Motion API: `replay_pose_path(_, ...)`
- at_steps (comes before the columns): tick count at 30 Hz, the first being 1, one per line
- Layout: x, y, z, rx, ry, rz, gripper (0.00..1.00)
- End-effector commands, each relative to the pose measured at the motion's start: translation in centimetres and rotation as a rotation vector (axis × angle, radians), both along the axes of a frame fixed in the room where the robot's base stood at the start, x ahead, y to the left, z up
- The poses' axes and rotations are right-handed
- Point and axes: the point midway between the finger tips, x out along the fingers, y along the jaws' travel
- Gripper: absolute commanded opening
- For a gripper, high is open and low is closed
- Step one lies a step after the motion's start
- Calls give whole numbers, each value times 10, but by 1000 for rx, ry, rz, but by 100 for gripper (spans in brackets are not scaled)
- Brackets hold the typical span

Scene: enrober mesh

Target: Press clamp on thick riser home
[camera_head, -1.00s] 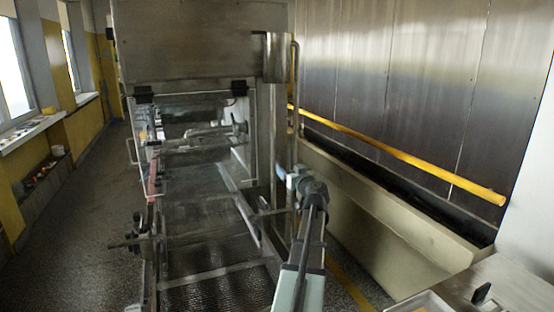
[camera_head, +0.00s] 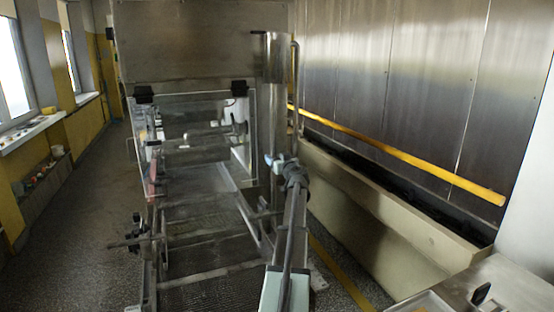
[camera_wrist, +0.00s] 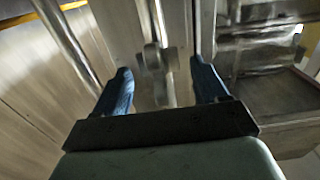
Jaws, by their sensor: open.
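My gripper (camera_head: 281,160) is at the upright metal posts on the right side of the machine, seen small and from behind my arm in the head view. In the wrist view my gripper (camera_wrist: 159,68) has its two blue fingers wide apart. A grey metal fitting, which looks like the clamp (camera_wrist: 154,58), lies between and beyond the fingertips, with no clear contact. It is blurred, and I cannot tell how it sits on its post. The thick riser (camera_head: 278,90) is the wide upright tube beside a thinner bent pipe (camera_head: 296,85).
The mesh conveyor (camera_head: 215,292) and its frame lie left of my arm. A side rod with dark clamps (camera_head: 138,238) sticks out at the left. A yellow rail (camera_head: 400,155) and beige trough (camera_head: 375,200) run along the right. A bench (camera_head: 500,290) is at the lower right.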

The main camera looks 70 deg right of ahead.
Motion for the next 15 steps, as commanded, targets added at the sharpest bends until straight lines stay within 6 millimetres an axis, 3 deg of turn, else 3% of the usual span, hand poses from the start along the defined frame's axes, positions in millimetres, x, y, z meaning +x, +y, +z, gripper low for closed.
replay_pose_path(12,5,-4,0,0,0,0,72)
replay_pose_path(15,5,-4,0,0,0,1,63)
